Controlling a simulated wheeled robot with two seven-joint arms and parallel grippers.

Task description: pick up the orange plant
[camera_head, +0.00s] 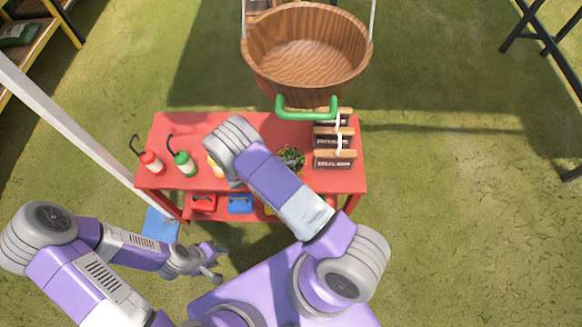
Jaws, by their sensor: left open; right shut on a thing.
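A small leafy green plant (292,157) shows on the red table (345,182), just right of my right arm. It is partly covered by the arm, and I cannot make out an orange colour on it. My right arm reaches over the table and bends at its far end. My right gripper is hidden beneath the arm, so I cannot see what it holds. My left gripper (217,265) is open and empty, low in front of the table's left part, apart from the plant.
A red-and-white bottle (151,162) and a green-and-white bottle (184,163) stand at the table's left. Wooden signed boxes (334,161) stand at its right. A large wooden tub (306,50) hangs behind. Small red (203,204) and blue (240,204) boxes sit below the tabletop.

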